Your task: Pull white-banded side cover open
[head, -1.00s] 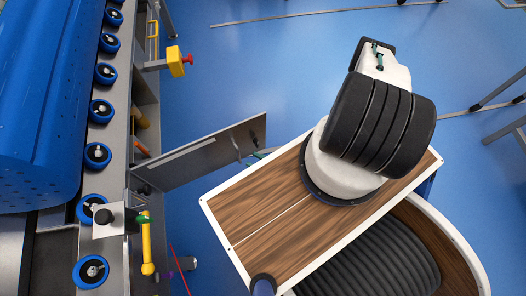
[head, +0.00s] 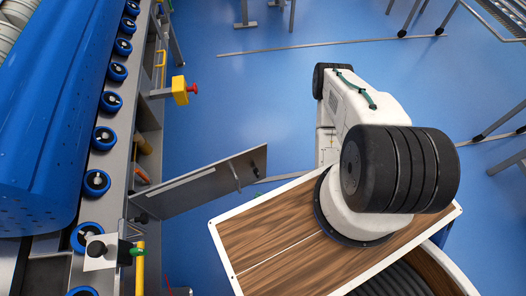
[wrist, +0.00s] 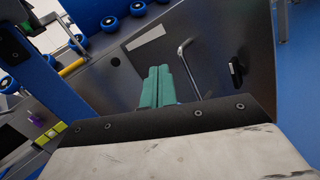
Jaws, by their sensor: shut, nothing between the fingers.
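The side cover (head: 225,178) is a grey metal panel with a white band along it. In the head view it stands swung out from the machine's side, its left end at the frame and its free end over the floor. A bar handle (head: 235,176) is near the free end. In the wrist view the cover (wrist: 120,70) fills the upper middle, with the handle (wrist: 188,65) and a black latch (wrist: 235,72). My gripper (wrist: 157,72) has green fingers, shut and empty, left of the handle and apart from it. It is hidden in the head view.
The machine's frame, with blue rollers (head: 105,136) and a large blue perforated tub (head: 55,110), runs along the left. A yellow box with a red button (head: 181,91) juts out above the cover. Blue floor (head: 260,110) is open beyond the cover.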

